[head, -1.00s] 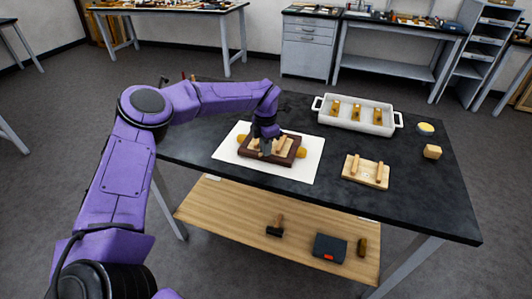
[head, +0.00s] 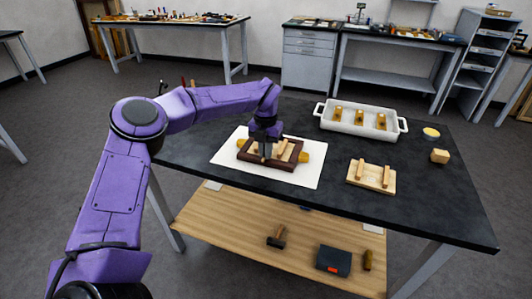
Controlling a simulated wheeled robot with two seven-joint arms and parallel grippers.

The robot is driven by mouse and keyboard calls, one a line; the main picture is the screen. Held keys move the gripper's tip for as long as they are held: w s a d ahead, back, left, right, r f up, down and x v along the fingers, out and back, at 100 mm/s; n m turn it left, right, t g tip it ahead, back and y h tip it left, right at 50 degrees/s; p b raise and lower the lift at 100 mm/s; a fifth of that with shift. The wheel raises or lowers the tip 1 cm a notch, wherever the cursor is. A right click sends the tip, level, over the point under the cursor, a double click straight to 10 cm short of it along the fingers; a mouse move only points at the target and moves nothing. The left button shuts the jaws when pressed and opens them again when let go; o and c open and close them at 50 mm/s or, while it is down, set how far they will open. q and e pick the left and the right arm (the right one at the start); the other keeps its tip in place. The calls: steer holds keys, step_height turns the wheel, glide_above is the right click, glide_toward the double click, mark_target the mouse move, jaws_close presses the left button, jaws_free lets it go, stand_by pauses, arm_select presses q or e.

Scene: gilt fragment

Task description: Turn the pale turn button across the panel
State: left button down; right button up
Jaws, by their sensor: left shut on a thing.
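A dark brown frame (head: 296,164) lies on a white sheet (head: 228,160) on the black table, with amber pieces (head: 304,157) at its ends. Pale wooden strips show inside it. My left gripper (head: 265,157) reaches down into the frame from above and is shut on the pale turn button, beside a pale strip (head: 286,152). The fingers hide most of the button, so its exact angle cannot be told. My right gripper is not in view.
A white two-handled tray (head: 347,127) with gold pieces stands at the back. A pale wooden block with two bars (head: 371,184), a small wooden cube (head: 439,156) and a yellow-topped round dish (head: 431,134) stand to the right. The table's front right is clear.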

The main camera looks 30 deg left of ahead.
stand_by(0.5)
arm_select(q)
steer(key=c, duration=1.2)
jaws_free()
step_height(320, 180, up, 10)
steer(key=shift+r+b, duration=0.25)
steer(key=shift+b, duration=0.15)
